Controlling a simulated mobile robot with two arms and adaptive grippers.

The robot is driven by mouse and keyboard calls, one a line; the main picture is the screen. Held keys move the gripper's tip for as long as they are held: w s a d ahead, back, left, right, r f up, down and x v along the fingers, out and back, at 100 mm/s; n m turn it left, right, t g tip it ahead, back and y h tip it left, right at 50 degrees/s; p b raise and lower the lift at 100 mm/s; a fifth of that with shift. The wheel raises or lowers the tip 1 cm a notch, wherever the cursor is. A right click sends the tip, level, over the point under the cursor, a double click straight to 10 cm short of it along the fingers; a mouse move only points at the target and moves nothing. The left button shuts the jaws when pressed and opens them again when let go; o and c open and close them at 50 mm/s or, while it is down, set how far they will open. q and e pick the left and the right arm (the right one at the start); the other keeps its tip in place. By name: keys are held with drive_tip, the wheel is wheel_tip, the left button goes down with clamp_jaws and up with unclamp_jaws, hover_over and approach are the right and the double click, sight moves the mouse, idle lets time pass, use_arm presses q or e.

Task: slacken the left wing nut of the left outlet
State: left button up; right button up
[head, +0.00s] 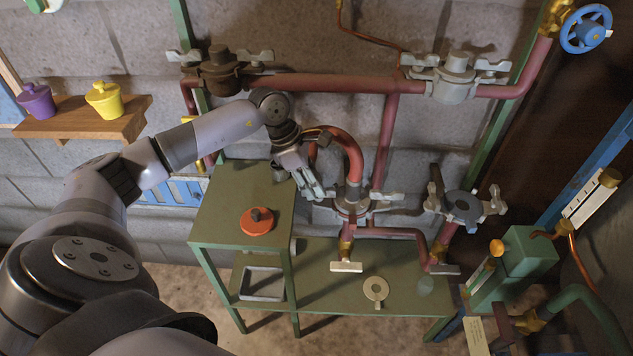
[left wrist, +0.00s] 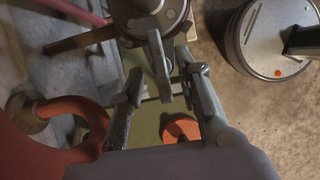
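The left outlet (head: 353,208) is a grey clamp flange low on the red pipework, with a curved red pipe (head: 350,150) rising from it. My left gripper (head: 309,188) is at the flange's left side and mostly hides the left wing nut in the head view. In the left wrist view, the wing nut (left wrist: 157,62) shows as a grey upright wing in front of the round flange (left wrist: 150,14). The open fingers of my left gripper (left wrist: 160,72) stand on either side of this wing, with visible gaps. My right gripper is not in view.
An orange knobbed lid (head: 257,224) lies on the green side table (head: 215,200) left of the outlet. The curved pipe (left wrist: 60,120) is close to my left gripper. Another flange (head: 463,206) with wing nuts is to the right.

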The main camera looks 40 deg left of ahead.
use_arm(q)
drive_tip(key=shift+x, duration=0.85)
clamp_jaws()
